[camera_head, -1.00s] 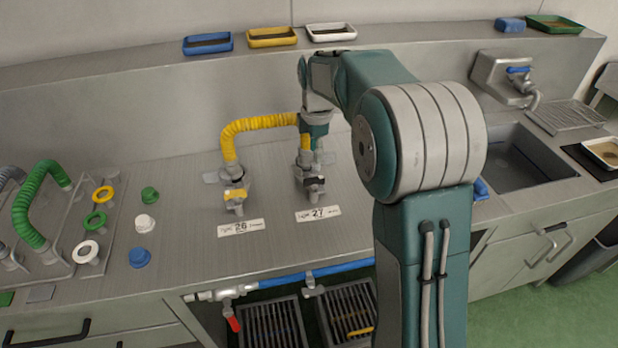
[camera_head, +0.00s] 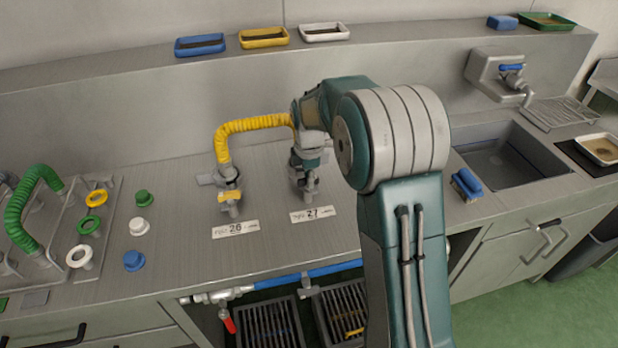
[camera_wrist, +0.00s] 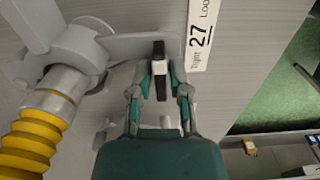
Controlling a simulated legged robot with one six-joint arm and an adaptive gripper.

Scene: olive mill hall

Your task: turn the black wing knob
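The black wing knob (camera_wrist: 160,85) shows in the wrist view as a narrow dark bar with a grey middle, lying along the direction of my fingers. My gripper (camera_wrist: 160,76) has one fingertip on each side of it. The fingers are partly spread, and a narrow gap seems to show beside the knob, so I see no clear grip. The knob belongs to the valve at the label 27 (camera_wrist: 200,42), which also shows in the head view (camera_head: 312,214). In the head view my gripper (camera_head: 306,182) is down over this valve and hides the knob.
A yellow hose (camera_head: 250,126) runs from the neighbouring valve with a yellow knob (camera_head: 229,196) to valve 27, close to my gripper's left. Coloured caps (camera_head: 139,226) stand further left. A blue brush (camera_head: 466,185) and a sink (camera_head: 500,160) lie right. The worktop's front is clear.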

